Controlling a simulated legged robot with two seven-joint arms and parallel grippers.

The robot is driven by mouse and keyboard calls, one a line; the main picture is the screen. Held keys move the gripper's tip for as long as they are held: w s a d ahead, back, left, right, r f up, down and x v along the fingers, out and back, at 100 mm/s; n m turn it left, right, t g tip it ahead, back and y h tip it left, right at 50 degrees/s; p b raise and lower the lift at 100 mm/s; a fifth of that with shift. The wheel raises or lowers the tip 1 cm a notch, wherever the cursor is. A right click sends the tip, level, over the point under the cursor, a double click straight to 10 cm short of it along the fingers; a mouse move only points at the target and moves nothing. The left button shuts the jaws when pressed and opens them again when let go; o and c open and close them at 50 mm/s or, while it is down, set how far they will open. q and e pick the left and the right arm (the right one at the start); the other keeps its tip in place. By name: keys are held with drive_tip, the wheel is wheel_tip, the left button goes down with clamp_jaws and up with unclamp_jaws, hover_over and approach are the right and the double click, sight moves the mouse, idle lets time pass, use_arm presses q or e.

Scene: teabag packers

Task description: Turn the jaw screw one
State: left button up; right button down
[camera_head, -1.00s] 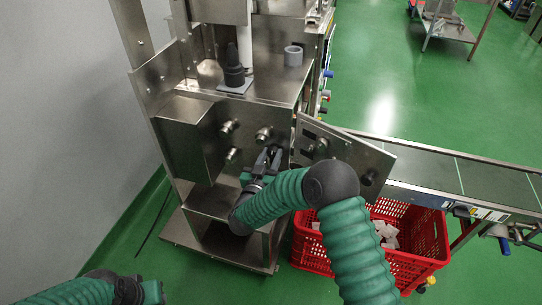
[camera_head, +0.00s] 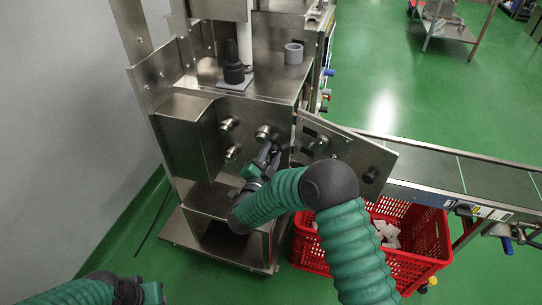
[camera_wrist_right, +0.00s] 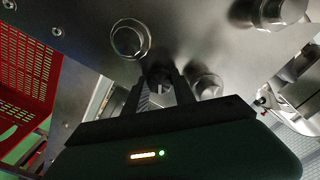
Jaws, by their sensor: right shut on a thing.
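The machine's steel front panel (camera_head: 247,118) carries several round metal screws or knobs: one upper left (camera_head: 228,124), one lower left (camera_head: 232,153) and one upper right (camera_head: 264,133). My right gripper (camera_head: 271,153) is at the lower right of this group. In the right wrist view its two fingers (camera_wrist_right: 160,86) are closed around a small dark screw head (camera_wrist_right: 160,72) at the panel, mostly hidden by the fingers. I cannot read which screw is number one. My left gripper (camera_head: 150,292) is at the bottom left, away from the machine; its fingers are unclear.
An open hinged panel door (camera_head: 345,155) stands just right of my right gripper. A red crate (camera_head: 420,265) with white packets is below it, beside a conveyor (camera_head: 450,172). In the right wrist view, a metal knob (camera_wrist_right: 205,82) sits close to the fingers.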

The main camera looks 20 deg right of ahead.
drive_tip(key=m, duration=0.2)
drive_tip(key=m+b, duration=0.1)
drive_tip(key=shift+f+m+b, duration=0.3)
drive_tip(key=shift+m, duration=0.1)
drive_tip(key=m+b, duration=0.1)
drive_tip(key=m, duration=0.1)
drive_tip(key=shift+f+m+b, duration=0.1)
drive_tip(key=shift+m+b, duration=0.2)
drive_tip(key=m+b, duration=0.2)
drive_tip(key=shift+m, duration=0.4)
drive_tip(key=m+b, duration=0.3)
drive_tip(key=shift+s+f+m, duration=0.1)
drive_tip(key=shift+f+m, duration=0.05)
drive_tip(key=shift+m, duration=0.15)
drive_tip(key=m+b, duration=0.7)
drive_tip(key=shift+f, duration=0.1)
drive_tip(key=m+b, duration=0.2)
drive_tip(key=b, duration=0.1)
drive_tip(key=shift+a, duration=0.1)
drive_tip(key=shift+r+m, duration=0.2)
drive_tip(key=shift+m, duration=0.3)
drive_tip(key=shift+b, duration=0.3)
